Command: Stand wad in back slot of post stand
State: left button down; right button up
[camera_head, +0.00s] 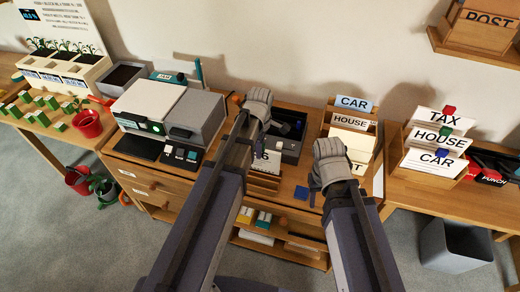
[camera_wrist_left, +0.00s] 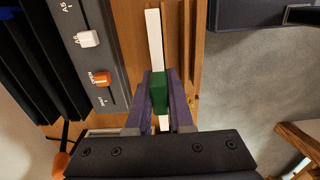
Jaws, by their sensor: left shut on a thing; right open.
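My left gripper (camera_head: 260,150) is shut on the green clip (camera_wrist_left: 159,92) of a white wad, which shows as a narrow white edge (camera_wrist_left: 153,35) in the left wrist view. In the head view the arm mostly hides the wad; part of its lettered face (camera_head: 268,154) shows. A low wooden slotted stand (camera_head: 262,186), apparently the post stand, is just below, at the desk's front. In the wrist view wooden slats (camera_wrist_left: 185,45) run alongside the wad; I cannot tell which slot it lines up with or how deep it sits. My right gripper (camera_head: 318,186) is open and empty.
A grey device (camera_wrist_left: 92,45) with sliders lies beside the stand. A wooden rack (camera_head: 333,116) with CAR and HOUSE cards stands behind my right gripper. Another holder (camera_head: 405,150) with clipped TAX, HOUSE and CAR wads is at the right. A blue square (camera_head: 301,193) lies on the desk.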

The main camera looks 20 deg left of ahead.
pick_arm(q)
jog(key=shift+f+b, duration=1.45)
jog(key=shift+f, duration=0.2)
jog(key=shift+c, duration=1.2)
grip_release()
jog(key=shift+r, duration=0.15)
notch_tip(320, 180, up, 8)
jog(key=p, duration=0.8)
